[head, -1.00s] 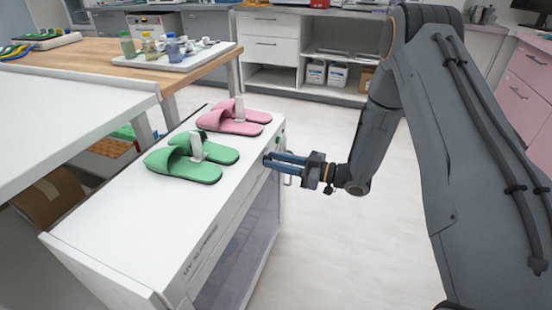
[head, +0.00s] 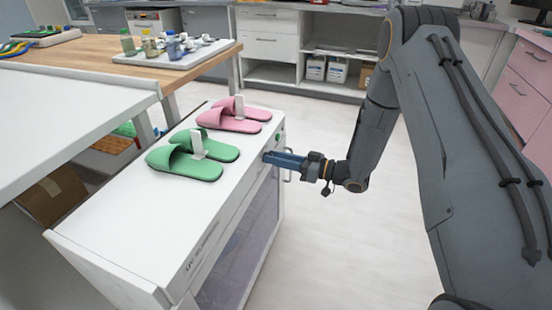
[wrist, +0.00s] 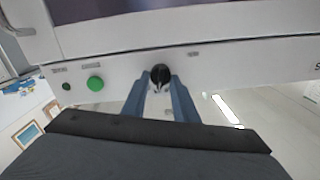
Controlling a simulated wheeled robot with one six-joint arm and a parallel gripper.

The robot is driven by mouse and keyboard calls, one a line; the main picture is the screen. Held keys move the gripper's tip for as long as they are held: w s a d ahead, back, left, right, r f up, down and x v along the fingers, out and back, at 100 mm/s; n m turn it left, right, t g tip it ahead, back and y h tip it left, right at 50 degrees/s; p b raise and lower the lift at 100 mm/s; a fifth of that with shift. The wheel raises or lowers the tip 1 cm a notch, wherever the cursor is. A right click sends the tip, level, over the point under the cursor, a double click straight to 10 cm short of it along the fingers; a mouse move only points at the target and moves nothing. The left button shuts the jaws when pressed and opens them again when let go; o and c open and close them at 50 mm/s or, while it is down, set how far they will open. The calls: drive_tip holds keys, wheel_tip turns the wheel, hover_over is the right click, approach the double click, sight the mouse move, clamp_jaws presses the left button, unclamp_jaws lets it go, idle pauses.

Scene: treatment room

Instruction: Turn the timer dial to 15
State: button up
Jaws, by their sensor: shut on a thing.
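The timer dial (wrist: 160,74) is a small round black knob on the white front panel of the UV cabinet (head: 110,235). In the wrist view it sits between the tips of my gripper (wrist: 160,88), which is shut on it. In the head view my gripper (head: 266,157) reaches the cabinet's front near its far end, and the dial is hidden there. A light pointer mark shows on the dial, but I cannot read any number.
A green button (wrist: 95,83) and a small dark indicator (wrist: 67,87) sit beside the dial. A door handle (head: 288,176) is near my gripper. Green slippers (head: 190,168) and pink slippers (head: 236,125) lie on the cabinet top. Open floor lies to the right.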

drive_tip(key=o, duration=1)
drive_tip(key=v, duration=0.7)
drive_tip(key=shift+s+d, duration=0.15)
drive_tip(key=shift+d, duration=0.2)
